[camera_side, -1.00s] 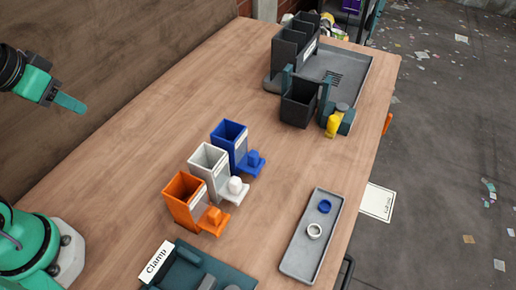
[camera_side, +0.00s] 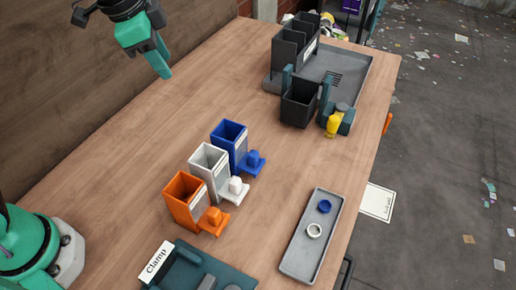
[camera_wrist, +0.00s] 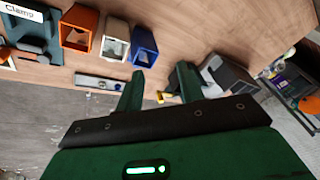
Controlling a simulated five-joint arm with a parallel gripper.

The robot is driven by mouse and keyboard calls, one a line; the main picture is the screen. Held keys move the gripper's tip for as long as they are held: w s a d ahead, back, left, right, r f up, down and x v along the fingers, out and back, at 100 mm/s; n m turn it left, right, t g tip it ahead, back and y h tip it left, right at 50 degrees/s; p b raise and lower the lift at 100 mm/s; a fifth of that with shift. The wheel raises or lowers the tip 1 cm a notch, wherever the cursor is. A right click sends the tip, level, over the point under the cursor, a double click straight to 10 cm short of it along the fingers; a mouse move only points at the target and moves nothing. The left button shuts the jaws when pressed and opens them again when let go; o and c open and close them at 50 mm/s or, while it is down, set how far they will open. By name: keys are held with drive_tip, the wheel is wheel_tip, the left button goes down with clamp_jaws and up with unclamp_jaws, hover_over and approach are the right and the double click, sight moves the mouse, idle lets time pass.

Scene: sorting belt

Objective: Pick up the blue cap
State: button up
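The blue cap (camera_side: 324,206) lies in a long grey tray (camera_side: 294,262) near the table's right edge in the side view. A white ring-shaped cap (camera_side: 314,230) lies beside it in the same tray. The tray also shows small in the wrist view (camera_wrist: 88,80), where the caps are too small to make out surely. My gripper (camera_side: 162,68) is high above the table at the upper left of the side view, far from the tray. In the wrist view its two green fingers (camera_wrist: 161,72) stand apart with nothing between them.
Orange (camera_side: 184,204), white (camera_side: 209,170) and blue (camera_side: 229,145) bins, each with a small matching piece in front, stand mid-table. A dark clamp fixture (camera_side: 184,270) is at the front. A grey station (camera_side: 345,72) with black bins and a yellow item (camera_side: 333,125) stands at the back right.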

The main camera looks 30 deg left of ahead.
drive_tip(key=w+d+f+m+g, duration=0.1)
drive_tip(key=w+d+f+m, duration=0.1)
drive_tip(key=w+d+m, duration=0.45)
drive_tip(key=m+g+y, duration=0.1)
drive_tip(key=m+g, duration=0.1)
drive_tip(key=m, duration=0.8)
hover_over(326, 205)
wheel_tip(326, 205, down, 18)
drive_tip(key=shift+w+a+f, duration=0.1)
drive_tip(key=shift+a, duration=0.05)
drive_tip(key=shift+f, duration=1.3)
drive_tip(key=shift+f, duration=0.1)
drive_tip(key=shift+f, duration=2.5)
